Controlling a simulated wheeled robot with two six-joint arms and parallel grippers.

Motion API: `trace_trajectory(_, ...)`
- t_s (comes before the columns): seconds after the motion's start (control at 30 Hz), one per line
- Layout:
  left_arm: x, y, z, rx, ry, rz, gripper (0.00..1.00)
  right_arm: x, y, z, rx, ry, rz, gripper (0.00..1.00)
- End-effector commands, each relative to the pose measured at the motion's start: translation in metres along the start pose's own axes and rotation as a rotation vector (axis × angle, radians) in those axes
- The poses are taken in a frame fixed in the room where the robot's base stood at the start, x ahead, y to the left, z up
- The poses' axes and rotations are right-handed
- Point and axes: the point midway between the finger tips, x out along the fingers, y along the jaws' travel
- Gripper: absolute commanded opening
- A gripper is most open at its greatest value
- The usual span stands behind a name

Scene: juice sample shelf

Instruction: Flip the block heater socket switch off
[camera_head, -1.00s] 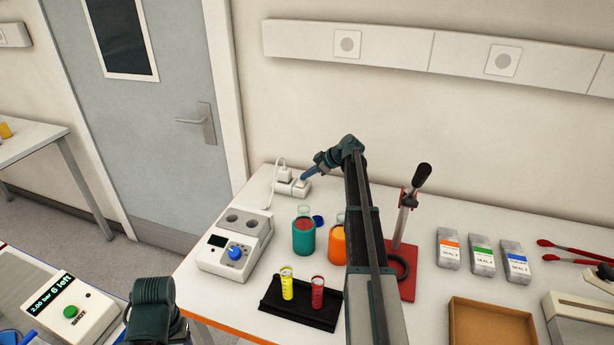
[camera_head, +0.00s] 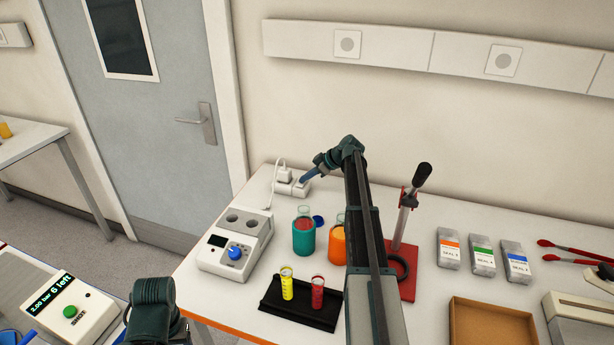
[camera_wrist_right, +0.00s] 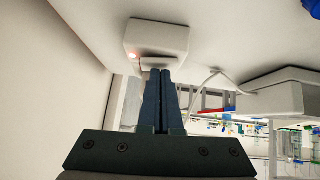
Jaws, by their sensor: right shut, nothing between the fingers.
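The white socket block (camera_head: 285,188) stands at the back left of the table, against the wall, with a white plug and cable in its left part. My right gripper (camera_head: 304,181) reaches it from the right, shut and empty. In the right wrist view the closed fingertips (camera_wrist_right: 161,72) are at the pale switch (camera_wrist_right: 160,62) on the socket (camera_wrist_right: 157,37); whether they touch cannot be told. A small red light (camera_wrist_right: 132,55) glows beside the switch. The block heater (camera_head: 238,245), white with a blue knob, stands in front of the socket. My left gripper's fingers are not visible.
A teal beaker (camera_head: 304,237) and an orange beaker (camera_head: 337,244) stand near my right arm. A black rack (camera_head: 300,304) holds a yellow and a red tube. A red-based press stand (camera_head: 408,285) is right of the arm.

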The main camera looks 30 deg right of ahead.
Motion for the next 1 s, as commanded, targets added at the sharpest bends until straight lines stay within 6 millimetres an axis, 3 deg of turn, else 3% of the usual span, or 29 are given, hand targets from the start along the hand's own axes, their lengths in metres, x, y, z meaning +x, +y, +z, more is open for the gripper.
trace_trajectory(0.33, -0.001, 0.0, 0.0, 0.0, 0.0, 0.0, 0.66, -0.001, -0.001, -0.001, 0.001, 0.003, 0.003, 0.0)
trace_trajectory(0.47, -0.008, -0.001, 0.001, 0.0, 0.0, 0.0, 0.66, -0.01, 0.0, -0.003, 0.002, 0.003, 0.004, 0.0)
trace_trajectory(1.0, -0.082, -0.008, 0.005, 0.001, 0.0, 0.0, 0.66, -0.114, -0.001, -0.004, 0.002, 0.003, 0.004, 0.0)
